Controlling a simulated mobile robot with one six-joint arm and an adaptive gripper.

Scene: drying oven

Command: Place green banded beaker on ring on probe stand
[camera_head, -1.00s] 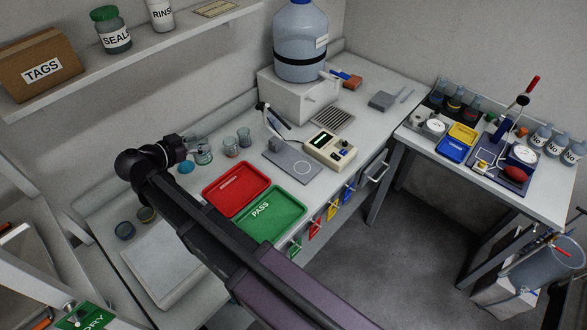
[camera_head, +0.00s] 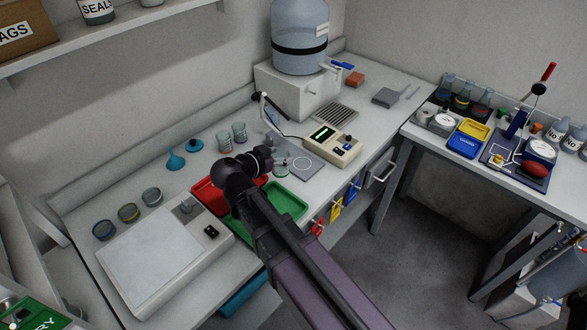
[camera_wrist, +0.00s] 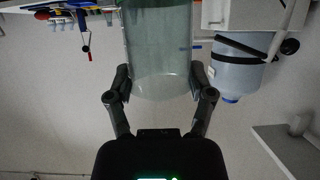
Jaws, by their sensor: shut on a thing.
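My gripper (camera_head: 272,160) is shut on the green banded beaker (camera_head: 281,171), seen as clear glass with a green band. In the wrist view the beaker (camera_wrist: 160,65) sits between the two fingers (camera_wrist: 160,92), one on each side. In the head view it is beside the left part of the probe stand's grey plate (camera_head: 318,173). The ring (camera_head: 302,164), a pale circle on that plate, shows just right of the beaker. I cannot tell the beaker's height above the plate. My wrist hides part of the stand's left side.
The probe meter (camera_head: 333,146) stands right of the plate, and the stand's thin arm (camera_head: 272,108) rises behind. The red tray (camera_head: 206,193) and green tray (camera_head: 292,205) lie under my arm.

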